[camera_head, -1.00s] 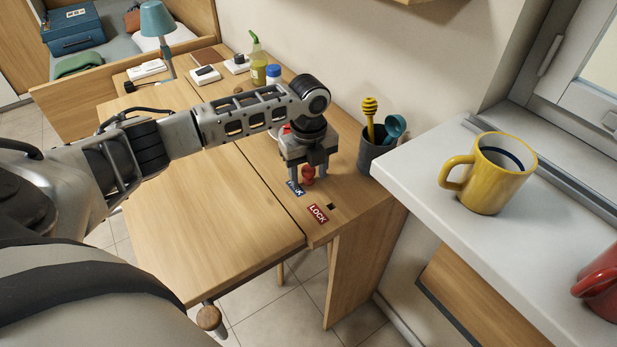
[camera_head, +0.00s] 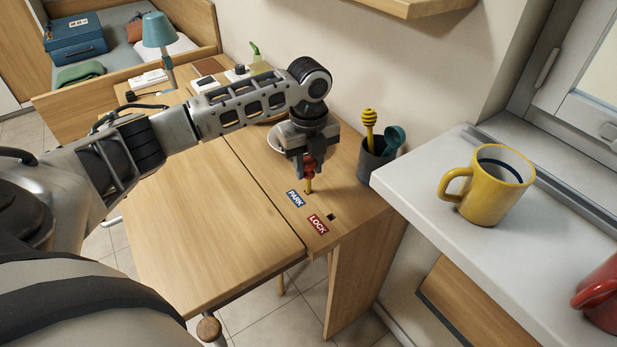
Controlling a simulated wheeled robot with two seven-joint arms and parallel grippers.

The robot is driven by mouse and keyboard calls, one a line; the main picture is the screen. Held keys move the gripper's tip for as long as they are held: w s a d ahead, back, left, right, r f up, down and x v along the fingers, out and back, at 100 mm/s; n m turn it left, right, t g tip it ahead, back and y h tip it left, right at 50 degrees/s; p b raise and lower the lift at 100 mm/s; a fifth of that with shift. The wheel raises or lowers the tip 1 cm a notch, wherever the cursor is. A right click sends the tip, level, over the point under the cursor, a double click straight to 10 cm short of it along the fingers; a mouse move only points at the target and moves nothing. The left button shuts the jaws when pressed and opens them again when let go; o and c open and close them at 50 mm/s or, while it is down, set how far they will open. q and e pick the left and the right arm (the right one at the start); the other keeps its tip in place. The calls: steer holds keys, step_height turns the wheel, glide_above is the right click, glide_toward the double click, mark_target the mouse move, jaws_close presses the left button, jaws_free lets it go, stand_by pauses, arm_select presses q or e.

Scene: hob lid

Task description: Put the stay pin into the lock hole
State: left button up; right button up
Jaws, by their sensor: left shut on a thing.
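The stay pin (camera_head: 308,184) has a red knob and a thin yellowish shaft. My left gripper (camera_head: 309,168) is shut on its red knob and holds the pin upright above the table's right part, beside the blue PARK label (camera_head: 295,198). The shaft shows below the fingers; its tip is at or just over the hole by PARK, and I cannot tell if it is clear of it. The lock hole (camera_head: 332,217) is a small dark opening beside the red LOCK label (camera_head: 317,223), empty and nearer the front edge. My right gripper is not in view.
A dark cup (camera_head: 373,163) with a honey dipper and a blue spoon stands right of the gripper. A white dish (camera_head: 276,141) is partly behind the gripper. A yellow mug (camera_head: 487,186) stands on the sill. The wooden table (camera_head: 205,225) is clear in front.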

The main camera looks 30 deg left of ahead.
arm_select(q)
step_height(320, 180, up, 4)
steer(key=shift+r, duration=0.15)
steer(key=shift+r+p, duration=0.8)
steer(key=shift+p, duration=0.35)
